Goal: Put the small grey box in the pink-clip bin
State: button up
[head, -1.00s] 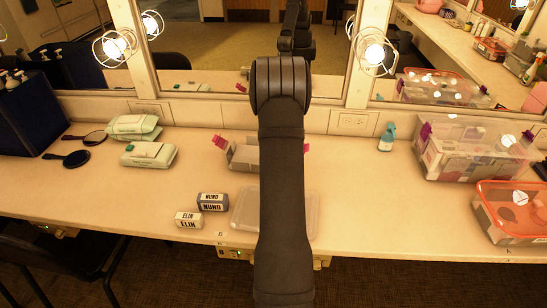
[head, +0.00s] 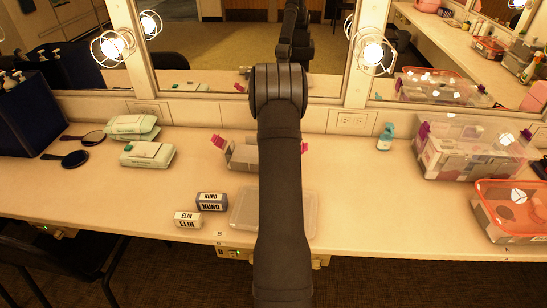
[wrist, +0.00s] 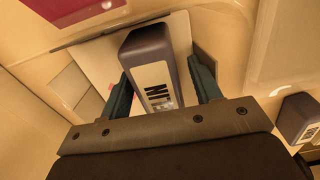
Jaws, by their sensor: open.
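The pink-clip bin (head: 241,156) stands near the back of the counter, a clear open bin with pink clips at its ends, partly hidden behind my arm in the head view. The wrist view shows a pale bin floor (wrist: 180,32) under my gripper. A small dark grey box (wrist: 147,43) with a white label, only partly readable, is between the fingers. My gripper (wrist: 162,70) is open, with one finger on each side of this box. I cannot tell whether the box rests on the bin floor. In the head view the gripper and this box are hidden by my arm.
A dark NUNO box (head: 211,202) and a white ELIN box (head: 187,219) stand at the front, left of a clear flat lid (head: 244,212). Wipes packs (head: 148,154) and hand mirrors (head: 75,158) lie left. Clear bins (head: 470,150) and a small bottle (head: 385,137) stand right.

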jog(key=shift+r, duration=0.1)
notch_tip(320, 180, up, 12)
dwell(0.5)
notch_tip(320, 180, down, 12)
jog(key=shift+f, duration=0.15)
notch_tip(320, 180, up, 3)
jog(key=shift+f, duration=0.2)
jog(key=shift+r, duration=0.75)
